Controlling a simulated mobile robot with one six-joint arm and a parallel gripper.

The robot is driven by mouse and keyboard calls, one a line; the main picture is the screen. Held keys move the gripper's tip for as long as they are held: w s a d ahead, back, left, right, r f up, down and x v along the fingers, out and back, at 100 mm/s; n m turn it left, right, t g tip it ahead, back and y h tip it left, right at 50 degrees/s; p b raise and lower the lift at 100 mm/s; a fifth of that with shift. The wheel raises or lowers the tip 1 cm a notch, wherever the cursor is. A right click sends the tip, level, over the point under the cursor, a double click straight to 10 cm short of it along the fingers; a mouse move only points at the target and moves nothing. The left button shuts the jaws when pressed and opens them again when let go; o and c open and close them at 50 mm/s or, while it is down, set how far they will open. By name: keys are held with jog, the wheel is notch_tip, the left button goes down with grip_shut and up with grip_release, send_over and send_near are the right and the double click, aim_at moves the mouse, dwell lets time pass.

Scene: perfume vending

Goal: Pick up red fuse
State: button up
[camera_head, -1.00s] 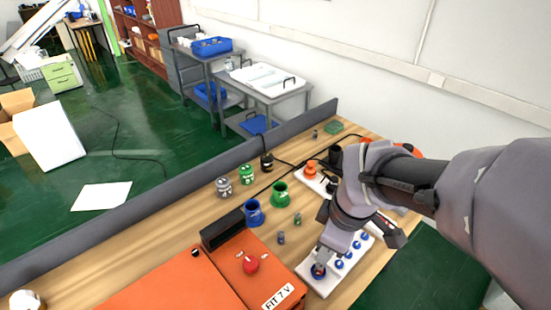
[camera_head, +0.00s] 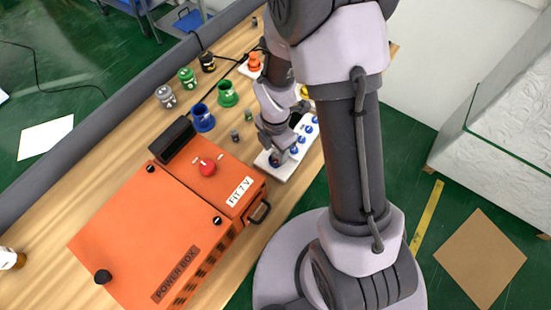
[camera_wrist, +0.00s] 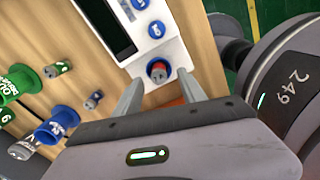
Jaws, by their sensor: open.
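A white panel (camera_head: 306,142) with a row of blue sockets lies on the table. In the wrist view its end socket (camera_wrist: 150,80) holds a small cylinder with a dark reddish top, which looks like the red fuse (camera_wrist: 159,69). My gripper (camera_wrist: 160,82) is open, with one finger on each side of that socket. I cannot tell whether the fingers touch it. In the head view my gripper (camera_head: 274,150) is over the near end of the panel, and the arm hides part of the panel. Two small fuses (camera_head: 235,134) (camera_head: 248,116) stand loose on the wood.
An orange power box (camera_head: 160,240) fills the near left of the table. A blue cup (camera_head: 203,121), a green cup (camera_head: 228,97) and several small jars stand beyond it. Bare wood (camera_head: 85,200) lies to the left.

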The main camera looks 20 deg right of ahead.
notch_tip(320, 180, down, 2)
jog(key=shift+w+f, duration=0.1)
jog(key=shift+f, duration=0.05)
grip_shut()
